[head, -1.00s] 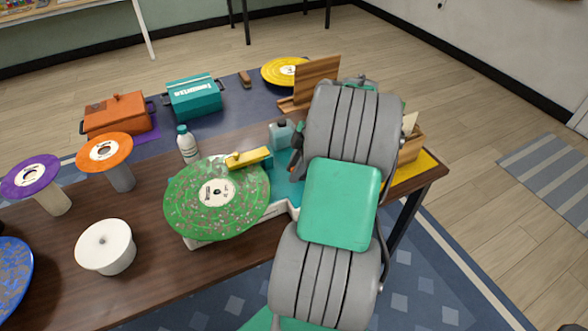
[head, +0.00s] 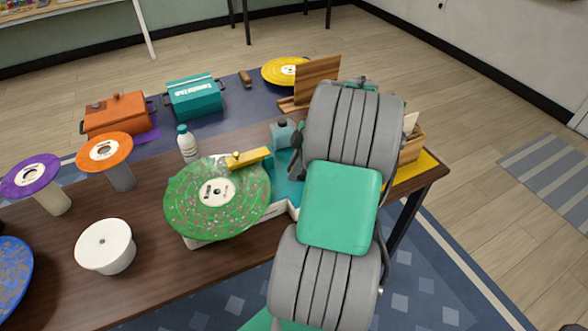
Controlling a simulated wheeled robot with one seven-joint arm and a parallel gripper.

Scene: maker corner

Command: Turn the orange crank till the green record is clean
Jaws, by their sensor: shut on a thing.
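The green record (head: 205,216) lies flat on a white and teal cleaning machine (head: 287,190) on the dark wooden table. Pale and pinkish specks still cover much of its surface around the white label. A yellow arm (head: 250,159) of the machine reaches over the record's far edge. My gripper (head: 297,163) shows only as a dark sliver at the machine's right side, low behind my own arm. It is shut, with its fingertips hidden. The orange crank is hidden now; a bit of orange showed at the gripper a second ago.
An orange record (head: 104,150), a purple record (head: 30,177) and a blue record (head: 12,277) sit on stands at left. A white round stand (head: 104,247) is near the front. A white bottle (head: 187,144) stands close behind the green record. Orange (head: 117,113) and teal (head: 193,97) boxes are behind.

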